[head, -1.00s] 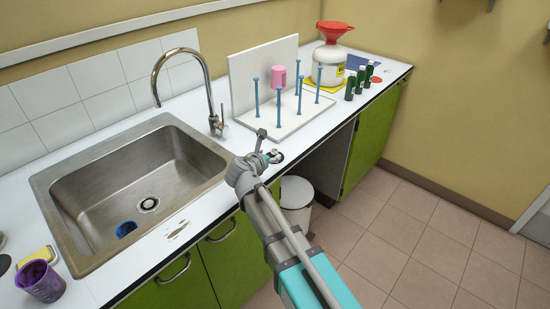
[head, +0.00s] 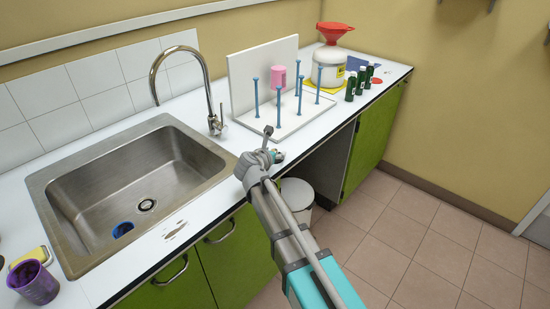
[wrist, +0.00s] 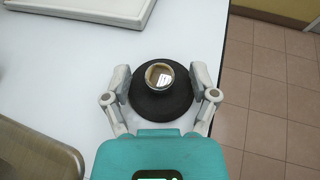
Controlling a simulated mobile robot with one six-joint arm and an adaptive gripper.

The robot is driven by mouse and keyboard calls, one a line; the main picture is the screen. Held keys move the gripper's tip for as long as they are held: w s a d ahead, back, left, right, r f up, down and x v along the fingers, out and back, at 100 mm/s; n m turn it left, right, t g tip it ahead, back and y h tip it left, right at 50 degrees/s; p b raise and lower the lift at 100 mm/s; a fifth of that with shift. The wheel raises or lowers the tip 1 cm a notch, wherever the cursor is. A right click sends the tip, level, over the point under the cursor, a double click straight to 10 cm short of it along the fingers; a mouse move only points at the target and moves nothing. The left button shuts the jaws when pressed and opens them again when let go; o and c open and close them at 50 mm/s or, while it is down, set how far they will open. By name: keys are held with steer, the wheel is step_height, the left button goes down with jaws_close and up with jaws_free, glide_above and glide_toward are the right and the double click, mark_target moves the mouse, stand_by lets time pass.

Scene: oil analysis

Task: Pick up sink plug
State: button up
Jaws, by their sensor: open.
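The sink plug (wrist: 165,103) is a black round disc with a shiny metal ring knob on top. In the wrist view it lies on the white counter near its front edge. My gripper (wrist: 160,80) is open, with one finger on each side of the plug's knob, over the disc's left and right edges. I cannot tell how high the fingertips are above the counter. In the head view my gripper (head: 268,150) is at the counter's front edge, right of the sink, and the plug is mostly hidden by it.
The steel sink (head: 120,190) with a tap (head: 212,95) is to the left. A white rack with blue pegs (head: 285,118) stands behind my gripper.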

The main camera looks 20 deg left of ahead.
steer(key=shift+c, duration=0.2)
jaws_close()
stand_by(0.4)
steer(key=shift+r, duration=0.25)
step_height(320, 180, up, 2)
steer(key=p, duration=0.2)
steer(key=shift+r+p, duration=0.1)
steer(key=shift+p, duration=0.25)
steer(key=s+d+r+p, duration=0.1)
steer(key=s+r+p, duration=0.9)
steer(key=s, duration=0.4)
steer(key=shift+r, duration=0.2)
stand_by(0.5)
